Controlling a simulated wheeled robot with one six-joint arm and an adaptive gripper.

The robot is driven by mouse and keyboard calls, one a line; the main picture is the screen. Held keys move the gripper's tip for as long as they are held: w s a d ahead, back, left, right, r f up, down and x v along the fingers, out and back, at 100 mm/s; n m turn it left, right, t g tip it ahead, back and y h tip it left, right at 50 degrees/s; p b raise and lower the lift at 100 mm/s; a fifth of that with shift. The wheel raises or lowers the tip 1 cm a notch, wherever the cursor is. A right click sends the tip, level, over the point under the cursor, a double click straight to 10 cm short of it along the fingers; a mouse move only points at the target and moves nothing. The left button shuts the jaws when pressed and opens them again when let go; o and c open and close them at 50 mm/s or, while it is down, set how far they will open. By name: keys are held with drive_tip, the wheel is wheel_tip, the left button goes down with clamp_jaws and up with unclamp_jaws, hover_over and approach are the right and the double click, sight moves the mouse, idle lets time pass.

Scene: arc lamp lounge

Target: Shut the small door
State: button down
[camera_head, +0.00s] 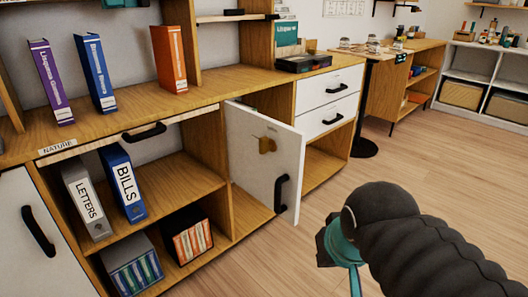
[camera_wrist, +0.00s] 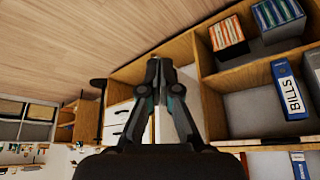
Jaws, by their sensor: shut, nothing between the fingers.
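The small white door (camera_head: 262,155) stands ajar at the front of the wooden cabinet in the head view. It is hinged at its left edge and swung out from the opening. It has an ochre leaf picture and a black upright handle (camera_head: 281,194) near its free edge. My gripper (camera_head: 350,268) is in front and to the right of the door, apart from the handle, with its tips partly out of the head view. In the wrist view my gripper (camera_wrist: 162,66) is shut and empty, and its fingers hide part of the white panel behind them.
Open shelves (camera_head: 175,182) left of the door hold a grey LETTERS binder (camera_head: 88,199), a blue BILLS binder (camera_head: 124,183) and file boxes. White drawers (camera_head: 328,88) are right of it. Another white door (camera_head: 40,240) is at far left.

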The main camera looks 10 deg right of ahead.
drive_tip(key=w+a+r+m+g+h+p, duration=0.15)
drive_tip(key=w+r+m, duration=0.35)
drive_tip(key=w+r, duration=0.65)
drive_tip(key=m+g+h, duration=0.1)
drive_tip(key=m+h, duration=0.1)
drive_tip(key=m, duration=0.3)
approach(290, 149)
drive_tip(key=s+a+r, duration=0.2)
drive_tip(key=s+a, duration=0.2)
drive_tip(key=s, duration=0.1)
drive_tip(key=x, duration=0.3)
drive_tip(key=d+x, duration=0.1)
drive_tip(key=x, duration=0.3)
drive_tip(key=w+d+r+x, duration=0.1)
drive_tip(key=x, duration=0.3)
drive_tip(key=shift+w+d+f, duration=0.1)
drive_tip(key=shift+d+f, duration=0.05)
drive_tip(key=shift+w+d, duration=0.3)
drive_tip(key=shift+d, duration=0.05)
